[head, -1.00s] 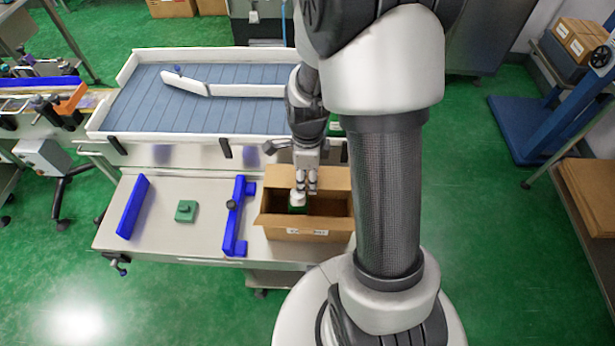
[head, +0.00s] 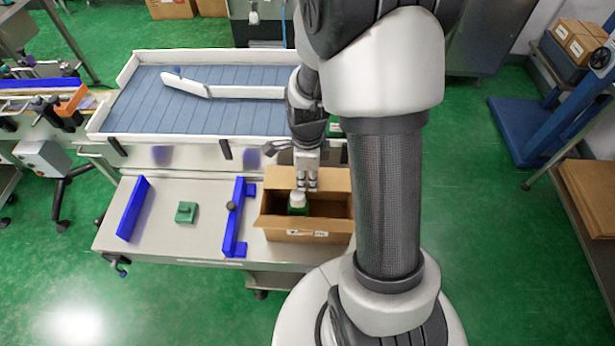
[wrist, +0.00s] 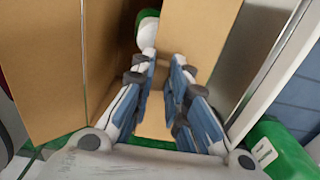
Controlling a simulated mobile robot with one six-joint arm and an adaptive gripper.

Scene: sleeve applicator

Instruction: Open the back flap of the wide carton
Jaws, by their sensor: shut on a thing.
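The wide carton (head: 275,224) is an open brown box at the right end of the steel table. Its back flap (head: 279,178) stands up at the rear side; a cardboard panel that looks like this flap also shows in the wrist view (wrist: 202,28). My gripper (head: 307,187) is at the back flap, pointing down, with its fingers (wrist: 163,62) closed on the cardboard edge. The carton floor is mostly in shadow.
A blue bracket (head: 234,222) stands left of the carton, with a green block (head: 186,211) and another blue guide (head: 132,207) farther left. A conveyor (head: 200,115) with white rails lies behind the table. My arm hides the space right of the carton.

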